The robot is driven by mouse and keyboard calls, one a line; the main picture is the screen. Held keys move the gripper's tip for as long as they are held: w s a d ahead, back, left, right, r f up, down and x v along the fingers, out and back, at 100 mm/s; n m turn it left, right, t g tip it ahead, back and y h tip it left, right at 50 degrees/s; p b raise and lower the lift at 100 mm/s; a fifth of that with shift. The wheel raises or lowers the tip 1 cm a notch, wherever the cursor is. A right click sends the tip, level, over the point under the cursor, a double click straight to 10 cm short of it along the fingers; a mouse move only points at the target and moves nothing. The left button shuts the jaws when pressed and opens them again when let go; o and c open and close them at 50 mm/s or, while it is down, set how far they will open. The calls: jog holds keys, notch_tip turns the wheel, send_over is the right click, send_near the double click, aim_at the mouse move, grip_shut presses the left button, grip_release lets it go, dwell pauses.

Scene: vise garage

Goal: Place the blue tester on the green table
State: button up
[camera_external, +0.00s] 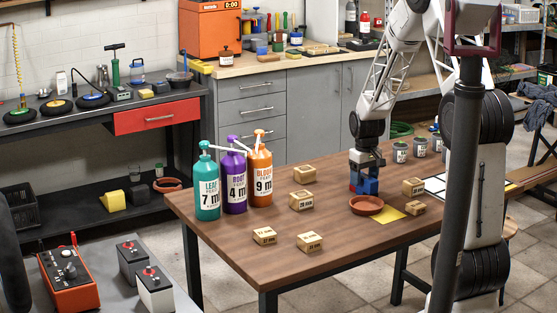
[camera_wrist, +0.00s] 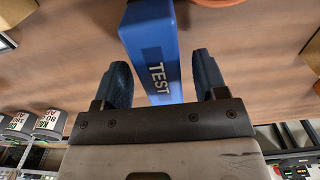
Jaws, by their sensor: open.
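The blue tester (camera_external: 370,186) stands on the brown wooden table (camera_external: 230,240), below my gripper (camera_external: 367,165). In the wrist view the blue tester (camera_wrist: 150,50) bears the white word TEST and extends between the two dark fingers of my gripper (camera_wrist: 163,78). The fingers are open, with a gap on each side of it. I see no table that is clearly green; the large table's top is brown wood.
A terracotta saucer (camera_external: 367,206) and a yellow sheet (camera_external: 390,216) lie just in front of the tester. Wooden blocks (camera_external: 302,201) are scattered around. Teal, purple and orange pump bottles (camera_external: 207,190) stand at the left end; grey cans (camera_external: 400,152) stand behind right.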

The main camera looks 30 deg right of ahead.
aim_at(364, 176)
notch_tip(364, 176, up, 11)
dwell(0.5)
dwell(0.6)
jog(key=s+a+r+t, duration=0.1)
jog(key=s+a+r, duration=1.15)
jog(key=s, duration=0.35)
jog(key=s+a+r, duration=0.2)
jog(key=s+a, duration=0.1)
jog(key=s, duration=0.6)
jog(key=s+a+r+t, duration=0.1)
jog(key=s+a, duration=0.3)
jog(key=s, duration=0.6)
jog(key=shift+s+r+t, duration=0.25)
jog(key=shift+r+t, duration=0.05)
jog(key=shift+r, duration=0.15)
jog(key=shift+o, duration=0.4)
